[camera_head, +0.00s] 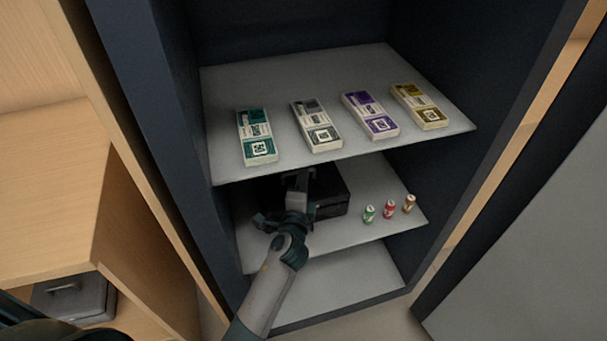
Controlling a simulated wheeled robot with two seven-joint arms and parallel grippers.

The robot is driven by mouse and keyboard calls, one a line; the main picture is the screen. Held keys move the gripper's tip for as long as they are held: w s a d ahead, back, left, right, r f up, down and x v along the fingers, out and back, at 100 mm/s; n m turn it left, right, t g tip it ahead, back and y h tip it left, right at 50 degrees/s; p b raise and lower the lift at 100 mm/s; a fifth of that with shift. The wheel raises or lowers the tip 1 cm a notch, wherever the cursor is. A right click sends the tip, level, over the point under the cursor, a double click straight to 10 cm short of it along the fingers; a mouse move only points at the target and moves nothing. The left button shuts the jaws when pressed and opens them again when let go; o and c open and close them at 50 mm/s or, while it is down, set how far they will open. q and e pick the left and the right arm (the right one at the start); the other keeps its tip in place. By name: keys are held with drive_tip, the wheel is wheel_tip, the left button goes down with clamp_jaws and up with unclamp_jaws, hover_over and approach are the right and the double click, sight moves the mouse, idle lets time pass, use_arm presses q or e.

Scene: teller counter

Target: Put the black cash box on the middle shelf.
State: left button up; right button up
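The black cash box (332,192) sits on the middle shelf (345,231) of a dark open cabinet, towards its left side and partly under the shelf above. My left gripper (299,180) reaches in from the front and overlaps the left part of the box. The gripper and wrist hide that part of the box. I cannot tell whether the fingers are shut on it or only beside it. My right gripper is not in view.
Several banknote bundles (317,126) lie on the upper shelf (225,95). Three small rolls, green, red (389,209) and brown, stand right of the box. The bottom shelf (350,283) is bare. An open door (530,240) is at right. A grey box (75,297) sits lower left.

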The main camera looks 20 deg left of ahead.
use_arm(q)
drive_tip(key=shift+s, duration=0.15)
drive_tip(key=s+d, duration=0.2)
drive_tip(key=s, duration=0.9)
drive_tip(key=shift+s+r, duration=0.25)
idle(0.4)
